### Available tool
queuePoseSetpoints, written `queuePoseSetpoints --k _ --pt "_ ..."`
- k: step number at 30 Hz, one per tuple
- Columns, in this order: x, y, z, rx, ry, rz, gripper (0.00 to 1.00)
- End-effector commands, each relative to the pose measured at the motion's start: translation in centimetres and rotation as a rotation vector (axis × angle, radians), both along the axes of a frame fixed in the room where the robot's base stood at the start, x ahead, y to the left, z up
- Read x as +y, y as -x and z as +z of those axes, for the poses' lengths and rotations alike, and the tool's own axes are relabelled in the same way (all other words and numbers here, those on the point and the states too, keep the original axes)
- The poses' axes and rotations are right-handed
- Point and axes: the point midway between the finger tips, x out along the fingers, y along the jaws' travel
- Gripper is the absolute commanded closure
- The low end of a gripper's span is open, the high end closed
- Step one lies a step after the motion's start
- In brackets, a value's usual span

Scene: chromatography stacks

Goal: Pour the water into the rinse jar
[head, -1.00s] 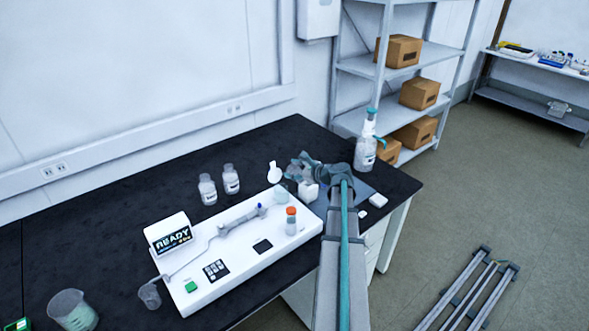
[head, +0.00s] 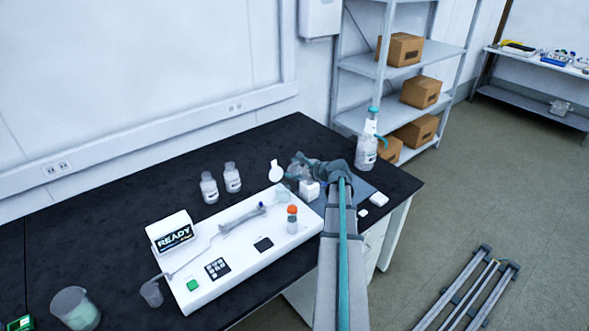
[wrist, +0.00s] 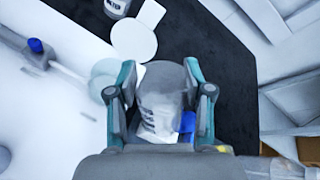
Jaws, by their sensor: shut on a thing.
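My gripper (wrist: 160,78) is shut on a grey translucent vessel (wrist: 160,98) with pale markings. In the head view my gripper (head: 303,168) is over the back right end of the white instrument, and its fingers partly hide the vessel. Water inside the vessel cannot be made out. A round, pale green translucent container (wrist: 106,78) is just left of the fingers in the wrist view. I cannot tell which container is the rinse jar. A small clear beaker (head: 151,294) stands at the instrument's left end, and a larger beaker with pale green liquid (head: 80,312) is at the front left.
The white instrument (head: 225,268) has a lit READY screen (head: 174,238) and an orange-capped vial (head: 292,218). Two labelled bottles (head: 209,187) stand behind it. The black bench (head: 100,225) is clear at the back left.

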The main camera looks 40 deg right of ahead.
Motion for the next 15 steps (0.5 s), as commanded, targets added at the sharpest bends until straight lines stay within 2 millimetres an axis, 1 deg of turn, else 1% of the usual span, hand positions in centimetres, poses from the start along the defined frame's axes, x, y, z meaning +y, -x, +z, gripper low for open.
queuePoseSetpoints --k 4,15 --pt "0.21 -0.08 -0.01 0.026 0.056 0.001 0.9" --pt "0.27 -0.09 -0.1 0.038 0.079 0.0 0.9"
